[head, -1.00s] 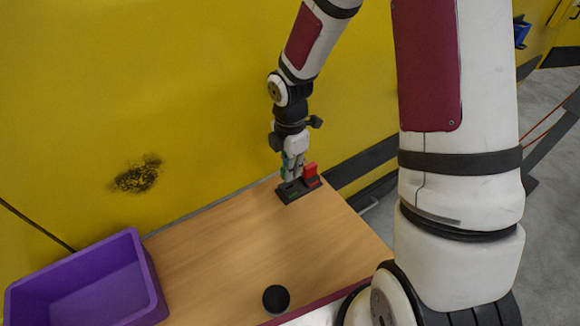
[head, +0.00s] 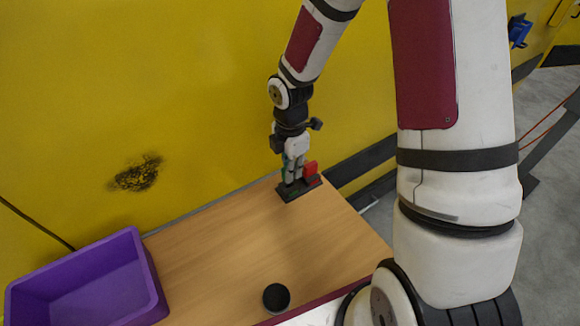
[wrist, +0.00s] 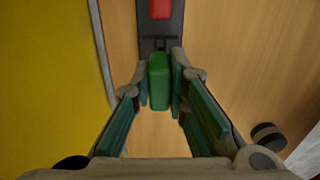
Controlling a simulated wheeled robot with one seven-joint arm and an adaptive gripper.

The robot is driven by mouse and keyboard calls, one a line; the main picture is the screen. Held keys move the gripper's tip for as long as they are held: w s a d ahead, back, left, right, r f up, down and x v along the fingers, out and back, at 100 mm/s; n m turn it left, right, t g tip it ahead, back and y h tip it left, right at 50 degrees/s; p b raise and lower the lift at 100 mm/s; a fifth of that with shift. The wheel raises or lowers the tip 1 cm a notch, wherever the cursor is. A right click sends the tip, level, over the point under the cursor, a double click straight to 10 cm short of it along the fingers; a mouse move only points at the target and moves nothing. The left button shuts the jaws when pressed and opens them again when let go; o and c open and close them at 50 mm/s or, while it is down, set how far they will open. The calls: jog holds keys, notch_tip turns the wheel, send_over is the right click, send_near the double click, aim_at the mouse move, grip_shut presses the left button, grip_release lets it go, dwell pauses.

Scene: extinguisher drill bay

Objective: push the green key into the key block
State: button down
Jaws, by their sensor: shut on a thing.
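The black key block (head: 315,184) lies at the far right corner of the wooden table. A red key (head: 311,168) stands upright in its right end; it also shows at the top of the wrist view (wrist: 160,9). My gripper (head: 292,182) points down over the block's left end. In the wrist view its fingers are shut on the green key (wrist: 159,82), which sits upright between the pads. The near part of the block (wrist: 161,30) is hidden behind the key and fingertips, so I cannot tell how deep the key sits.
A purple bin (head: 150,275) stands at the left of the table (head: 220,240). A black round object (head: 276,297) is near the front edge. The yellow wall (head: 200,100) rises close behind the block. The middle of the table is clear.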

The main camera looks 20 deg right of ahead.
jog(key=shift+f+b, duration=0.65)
jog(key=shift+f, duration=0.9)
jog(key=c, duration=1.5)
grip_release()
jog(key=shift+r, duration=0.1)
